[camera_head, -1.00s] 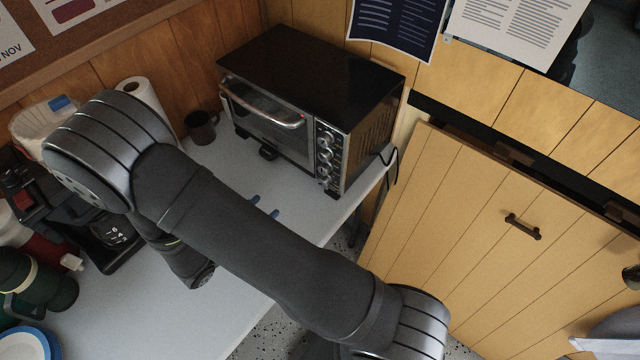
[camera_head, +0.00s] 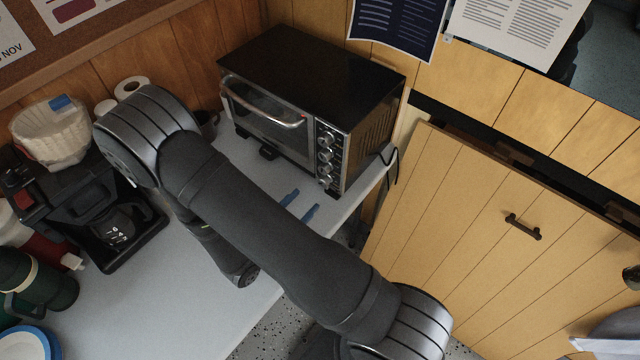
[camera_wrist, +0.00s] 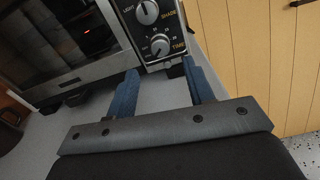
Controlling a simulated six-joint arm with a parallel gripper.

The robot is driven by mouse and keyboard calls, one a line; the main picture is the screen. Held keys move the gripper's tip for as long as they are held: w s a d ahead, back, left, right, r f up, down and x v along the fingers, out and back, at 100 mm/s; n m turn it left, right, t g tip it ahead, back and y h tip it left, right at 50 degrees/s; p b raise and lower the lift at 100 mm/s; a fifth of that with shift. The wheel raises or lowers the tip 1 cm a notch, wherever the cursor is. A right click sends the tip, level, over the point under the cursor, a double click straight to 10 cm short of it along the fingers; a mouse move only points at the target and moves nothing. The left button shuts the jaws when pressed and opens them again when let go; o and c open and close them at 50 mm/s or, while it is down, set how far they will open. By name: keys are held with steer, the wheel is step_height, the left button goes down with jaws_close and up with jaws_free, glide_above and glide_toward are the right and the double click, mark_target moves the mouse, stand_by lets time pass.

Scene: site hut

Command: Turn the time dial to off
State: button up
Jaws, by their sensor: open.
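The toaster oven (camera_head: 310,85) stands at the back of the counter, black on top, with a column of silver dials on its front right panel. The time dial (camera_wrist: 160,47) is the lowest one in the wrist view, beside small lettering; it also shows at the panel's bottom in the head view (camera_head: 325,180). Its pointer's exact setting is too small to read. My gripper (camera_wrist: 160,72) is open and empty, its blue fingers spread below the dial and apart from it. In the head view the fingertips (camera_head: 300,203) are in front of the oven.
Above the time dial is another dial (camera_wrist: 147,13) between "LIGHT" and "SHADE". The oven door handle (camera_head: 265,112) sticks out left of the dials. A coffee maker (camera_head: 105,215) stands at the left. The counter (camera_head: 190,310) ends close to the oven's right side.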

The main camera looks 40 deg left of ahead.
mark_target(322, 183)
steer(key=shift+w, duration=3.9)
steer(key=shift+c, duration=0.5)
steer(key=c, duration=0.9)
steer(key=shift+m, duration=0.3)
steer(key=m, duration=0.3)
steer(key=shift+m, duration=2.1)
